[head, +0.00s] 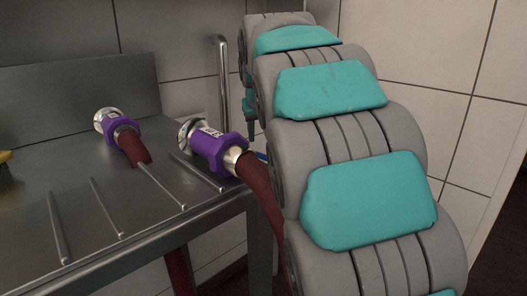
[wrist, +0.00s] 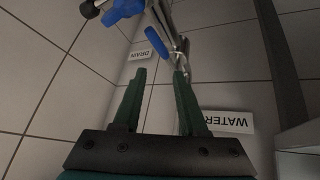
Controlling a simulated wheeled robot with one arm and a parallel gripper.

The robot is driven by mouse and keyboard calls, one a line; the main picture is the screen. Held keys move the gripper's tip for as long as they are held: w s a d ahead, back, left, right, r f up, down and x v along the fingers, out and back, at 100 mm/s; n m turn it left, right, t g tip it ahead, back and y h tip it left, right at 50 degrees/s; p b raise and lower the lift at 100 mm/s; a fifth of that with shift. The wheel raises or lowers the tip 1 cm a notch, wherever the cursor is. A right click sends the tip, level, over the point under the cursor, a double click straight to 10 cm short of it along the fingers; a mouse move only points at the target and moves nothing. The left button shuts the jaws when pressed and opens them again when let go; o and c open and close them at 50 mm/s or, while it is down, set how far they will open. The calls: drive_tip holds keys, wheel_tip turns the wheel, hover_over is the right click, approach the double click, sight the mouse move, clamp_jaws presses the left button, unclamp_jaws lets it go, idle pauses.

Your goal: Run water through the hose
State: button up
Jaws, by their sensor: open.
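In the wrist view my gripper (wrist: 160,76) is open and empty, its two green fingers apart in front of a tiled wall. Ahead of the fingertips are metal pipework (wrist: 178,45) and a blue handle (wrist: 157,42). A larger blue handle (wrist: 122,12) is at the top left. A "WATER" sign (wrist: 226,122), upside down, is right of the fingers; a "DRAIN" sign (wrist: 140,52) is beyond them. In the head view two purple couplings, one left (head: 116,129) and one right (head: 212,146), carry dark red hoses (head: 262,200). My gripper is hidden there, and no water flow shows.
The couplings lie on a ridged steel counter (head: 80,180) with a raised back. A vertical metal pipe (head: 222,85) stands behind the right coupling, close to my arm. The right hose hangs over the counter's edge. A yellow object (head: 4,156) is cut off at the left.

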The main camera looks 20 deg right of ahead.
sight(263, 154)
drive_tip(key=shift+o, duration=0.7)
drive_tip(key=shift+w+d+n+y, duration=0.1)
drive_tip(key=shift+w+n+y, duration=0.2)
drive_tip(key=shift+n, duration=0.7)
drive_tip(key=shift+o, duration=0.3)
drive_tip(key=shift+s+d+n+g+b, duration=0.15)
drive_tip(key=shift+n+g+b, duration=0.2)
drive_tip(key=shift+n, duration=0.35)
drive_tip(key=w+f+n, duration=0.1)
drive_tip(key=f, duration=0.1)
drive_tip(key=d+f+n, duration=0.1)
drive_tip(key=f, duration=0.1)
drive_tip(key=w+f+g+y+b, duration=0.1)
drive_tip(key=f, duration=0.2)
drive_tip(key=shift+w+d+n, duration=0.15)
drive_tip(key=shift+w+n, duration=0.2)
drive_tip(key=shift+n, duration=0.05)
drive_tip(key=shift+r, duration=0.1)
clamp_jaws()
